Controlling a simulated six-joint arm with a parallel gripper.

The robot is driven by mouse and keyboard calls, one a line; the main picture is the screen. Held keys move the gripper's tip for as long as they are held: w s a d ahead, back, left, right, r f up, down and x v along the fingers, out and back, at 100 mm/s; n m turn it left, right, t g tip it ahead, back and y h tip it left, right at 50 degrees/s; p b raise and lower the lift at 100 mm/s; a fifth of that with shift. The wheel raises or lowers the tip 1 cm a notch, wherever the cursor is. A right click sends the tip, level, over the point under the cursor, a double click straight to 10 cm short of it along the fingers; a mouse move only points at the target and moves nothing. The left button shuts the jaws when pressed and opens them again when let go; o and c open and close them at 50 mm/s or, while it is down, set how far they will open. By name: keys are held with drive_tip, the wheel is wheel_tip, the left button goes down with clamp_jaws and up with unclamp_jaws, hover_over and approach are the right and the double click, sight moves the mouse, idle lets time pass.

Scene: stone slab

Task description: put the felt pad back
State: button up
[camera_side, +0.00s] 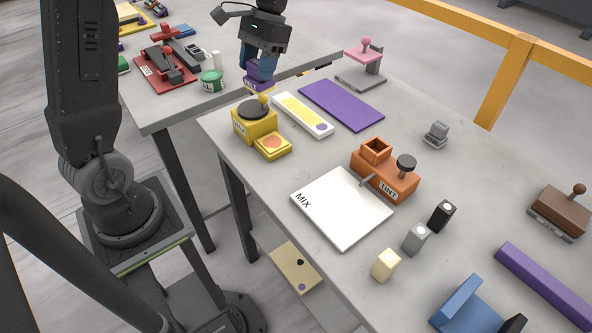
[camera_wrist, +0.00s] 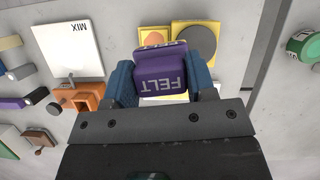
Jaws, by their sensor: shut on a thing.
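My gripper (camera_side: 260,78) is shut on the purple felt pad (camera_side: 256,73). In the wrist view the pad (camera_wrist: 161,72) sits between the blue fingers and shows the upside-down word FELT. The side view shows the pad above the back of the yellow box (camera_side: 240,124) with a round dark top. A small yellow part shows just below the pad; I cannot tell whether they touch. The yellow box also shows beyond the pad in the wrist view (camera_wrist: 211,31).
A yellow tray with an orange disc (camera_side: 273,147) adjoins the box. A white card with a yellow stripe (camera_side: 290,105) and a purple mat (camera_side: 341,105) lie to the right. The orange TINT block (camera_side: 385,180) and white MIX plate (camera_side: 341,208) are nearer. Another bench (camera_side: 160,110) stands behind left.

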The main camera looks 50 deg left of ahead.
drive_tip(key=s+d+f+m, duration=0.1)
drive_tip(key=s+d+f, duration=0.1)
drive_tip(key=s+f, duration=0.3)
drive_tip(key=shift+y, duration=0.3)
drive_tip(key=w+d+f, duration=0.2)
drive_tip(key=d, duration=0.1)
drive_tip(key=w+d+f, duration=0.2)
drive_tip(key=d+f, duration=0.1)
drive_tip(key=d, duration=0.1)
drive_tip(key=w+d+f, duration=0.1)
drive_tip(key=d+f, duration=0.1)
drive_tip(key=d, duration=0.1)
drive_tip(key=shift+w+d+f, duration=0.15)
drive_tip(key=shift+w+f, duration=0.25)
drive_tip(key=shift+f, duration=2)
drive_tip(key=o, duration=0.9)
drive_tip(key=shift+f, duration=0.15)
